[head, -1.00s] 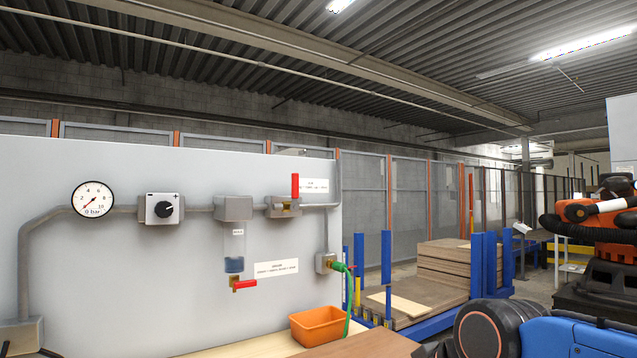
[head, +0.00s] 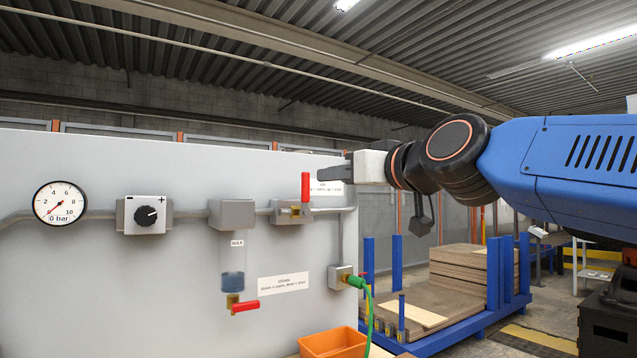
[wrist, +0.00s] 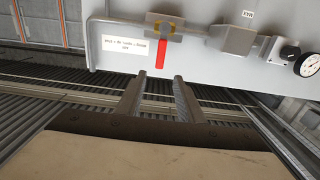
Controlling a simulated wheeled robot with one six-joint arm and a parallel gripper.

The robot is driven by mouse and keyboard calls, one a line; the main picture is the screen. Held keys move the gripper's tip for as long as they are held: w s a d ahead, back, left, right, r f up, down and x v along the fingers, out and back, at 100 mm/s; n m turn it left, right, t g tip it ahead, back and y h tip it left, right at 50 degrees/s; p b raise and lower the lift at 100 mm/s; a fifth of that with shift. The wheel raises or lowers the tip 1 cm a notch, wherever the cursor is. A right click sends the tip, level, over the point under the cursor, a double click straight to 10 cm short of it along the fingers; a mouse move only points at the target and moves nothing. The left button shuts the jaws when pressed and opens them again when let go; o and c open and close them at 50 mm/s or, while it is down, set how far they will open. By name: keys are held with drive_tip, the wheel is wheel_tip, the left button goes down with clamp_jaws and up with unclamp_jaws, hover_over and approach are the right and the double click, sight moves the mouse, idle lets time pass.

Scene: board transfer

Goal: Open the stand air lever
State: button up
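The stand air lever (head: 305,187) is a red handle standing upright on its brass and grey valve (head: 289,212) on the grey panel. In the wrist view, which is turned upside down, the red lever (wrist: 161,54) hangs from the valve (wrist: 163,27). My gripper (head: 324,173) is just right of the lever's upper end in the head view. In the wrist view my gripper (wrist: 160,76) has its fingers apart with nothing between them. The lever lies just beyond the fingertips, lined up with the gap. The pressure gauge (head: 60,203) needle is near 0 bar.
A regulator knob (head: 147,214), a filter bowl (head: 233,262) and a second red lever (head: 245,307), lying sideways, are on the panel. A green hose (head: 366,310) hangs near an orange bin (head: 333,343). A blue rack (head: 440,335) with boards stands behind.

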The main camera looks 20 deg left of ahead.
sight(306, 187)
drive_tip(key=x, duration=1.7)
drive_tip(key=shift+w+a, duration=0.1)
drive_tip(key=shift+w, duration=0.05)
clamp_jaws()
